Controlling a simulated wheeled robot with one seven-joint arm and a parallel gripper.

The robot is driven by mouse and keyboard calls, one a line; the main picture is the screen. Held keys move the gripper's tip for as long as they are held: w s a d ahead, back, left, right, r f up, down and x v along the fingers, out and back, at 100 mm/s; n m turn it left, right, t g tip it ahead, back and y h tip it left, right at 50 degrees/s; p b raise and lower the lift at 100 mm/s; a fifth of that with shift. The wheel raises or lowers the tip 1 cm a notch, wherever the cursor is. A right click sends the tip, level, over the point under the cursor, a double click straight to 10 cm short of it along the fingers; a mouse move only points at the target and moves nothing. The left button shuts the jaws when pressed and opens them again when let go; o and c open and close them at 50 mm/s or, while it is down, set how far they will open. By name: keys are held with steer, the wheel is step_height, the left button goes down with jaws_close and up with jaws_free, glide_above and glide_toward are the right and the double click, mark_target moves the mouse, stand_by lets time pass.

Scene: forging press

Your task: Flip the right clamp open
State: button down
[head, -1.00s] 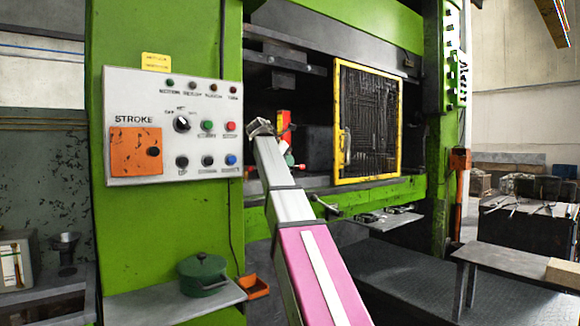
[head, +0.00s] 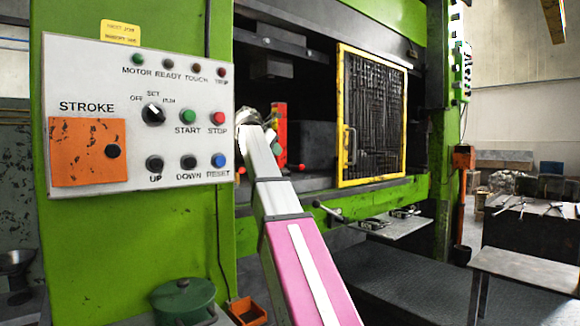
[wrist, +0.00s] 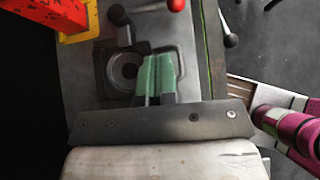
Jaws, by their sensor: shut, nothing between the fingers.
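In the wrist view, the green fingers of my gripper (wrist: 157,75) are closed together with nothing between them. They overlie a dark clamp base (wrist: 124,72) with a round hole, on a grey plate. A red ball (wrist: 175,5) and a black ball (wrist: 117,14) on levers show just past the fingertips. I cannot tell whether the fingers touch the clamp, or whether it is the right one. In the head view, my gripper (head: 271,133) is inside the press opening, small and partly hidden by my arm.
A red block (wrist: 30,22) stands at upper left in the wrist view. A black-knobbed lever (wrist: 230,40) is at the right. In the head view, a yellow-framed mesh guard (head: 372,120) stands right of my gripper, and the control panel (head: 140,185) is left of my arm.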

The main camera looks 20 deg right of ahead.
steer(key=x, duration=1)
stand_by(0.4)
